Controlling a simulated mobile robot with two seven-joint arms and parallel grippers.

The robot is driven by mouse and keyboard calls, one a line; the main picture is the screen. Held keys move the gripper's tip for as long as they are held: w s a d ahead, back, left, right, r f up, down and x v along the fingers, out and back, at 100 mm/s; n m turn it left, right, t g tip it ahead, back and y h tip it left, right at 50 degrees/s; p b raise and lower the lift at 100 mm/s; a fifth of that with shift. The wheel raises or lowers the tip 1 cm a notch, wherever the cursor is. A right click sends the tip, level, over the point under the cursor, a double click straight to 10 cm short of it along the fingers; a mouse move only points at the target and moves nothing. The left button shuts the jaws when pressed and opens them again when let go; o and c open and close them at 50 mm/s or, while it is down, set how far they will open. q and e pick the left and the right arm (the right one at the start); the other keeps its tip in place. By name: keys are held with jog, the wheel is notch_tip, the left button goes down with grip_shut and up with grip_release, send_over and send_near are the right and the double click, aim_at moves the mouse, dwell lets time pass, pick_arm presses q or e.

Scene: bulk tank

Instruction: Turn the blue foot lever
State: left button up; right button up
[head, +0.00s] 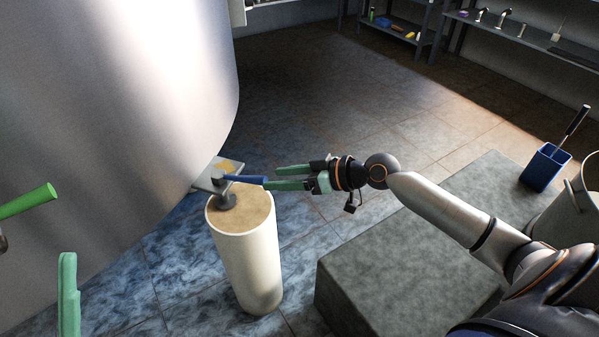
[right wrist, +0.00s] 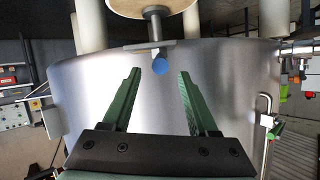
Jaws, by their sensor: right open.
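The blue foot lever (head: 245,179) sticks out to the right from a grey fitting above a cream leg of the tank. My right gripper (head: 272,177) is open, its green fingers pointing left at the lever's free end. In the right wrist view the lever's round blue end (right wrist: 160,67) faces me, between the tips of the open fingers (right wrist: 159,71). The fingers do not appear closed on it. One pale green finger of my left gripper (head: 68,292) shows at the lower left; the rest is out of frame.
The large steel tank (head: 120,120) fills the left. A bright green handle (head: 28,201) shows at the left edge. A grey block (head: 390,275) lies below my right arm. A blue bin with a brush (head: 544,168) stands at the right. The tiled floor behind the gripper is clear.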

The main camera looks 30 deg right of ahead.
jog(key=shift+v, duration=2.6)
jog(key=shift+a, duration=0.1)
